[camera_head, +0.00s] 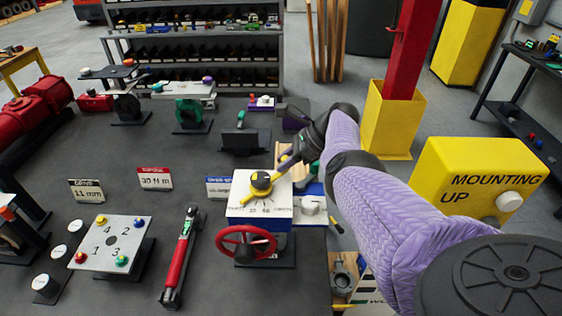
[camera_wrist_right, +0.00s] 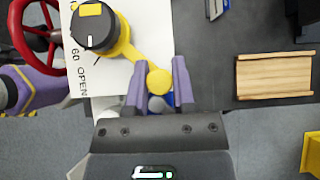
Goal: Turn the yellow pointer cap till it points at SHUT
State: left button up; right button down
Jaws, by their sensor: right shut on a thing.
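The yellow pointer cap (camera_head: 261,184) has a black knob on top and sits on a white-topped box (camera_head: 283,208). A yellow arm runs from the cap towards the far right, and another yellow end reaches towards the near left. In the head view the near edge of the top carries a scale, too small to read surely; "60 OPEN" reads in the wrist view. My right gripper (camera_head: 287,164) reaches in from the far right. In the wrist view its fingers (camera_wrist_right: 160,82) are shut on the yellow arm's round end, beside the cap (camera_wrist_right: 96,27). My left gripper is out of view.
A red handwheel (camera_head: 246,243) is on the box's near side. A red and black tool (camera_head: 181,256) lies to its left, past it a numbered plate (camera_head: 110,244). A yellow box marked "MOUNTING UP" (camera_head: 478,180) and a red post (camera_head: 407,50) stand to the right.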

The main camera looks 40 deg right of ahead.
jog(key=shift+c, duration=2.2)
grip_release()
jog(key=p+v, duration=0.1)
jog(key=v, duration=0.9)
jog(key=shift+f, duration=0.15)
